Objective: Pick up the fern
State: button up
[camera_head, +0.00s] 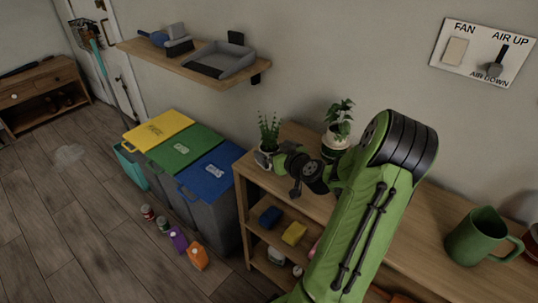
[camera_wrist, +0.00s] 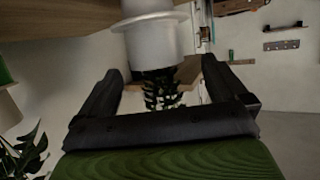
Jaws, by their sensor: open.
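The fern (camera_head: 269,130), with thin upright green fronds in a pale pot, stands on the left end of the wooden shelf unit. In the wrist view, which looks upside down, its white pot (camera_wrist: 155,38) is ahead and its dark leaves (camera_wrist: 163,94) show between the fingers. My gripper (camera_wrist: 165,76) is open, with one dark finger on each side of the plant in that picture. I cannot tell whether either finger touches it. In the head view my gripper (camera_head: 272,160) is close to the pot and partly covers it.
A second, broad-leaved potted plant (camera_head: 339,121) stands behind my arm. A green mug (camera_head: 478,237) is at the right on the wooden top (camera_head: 420,235). Yellow, green and blue-lidded bins (camera_head: 185,148) stand left of the unit. A wall shelf (camera_head: 190,64) holds a dustpan (camera_head: 220,60).

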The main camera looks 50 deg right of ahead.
aim_at(273, 148)
jog(key=x, duration=0.4)
jog(key=shift+w+d+f, duration=0.15)
jog(key=shift+d, duration=0.1)
jog(key=c, duration=0.8)
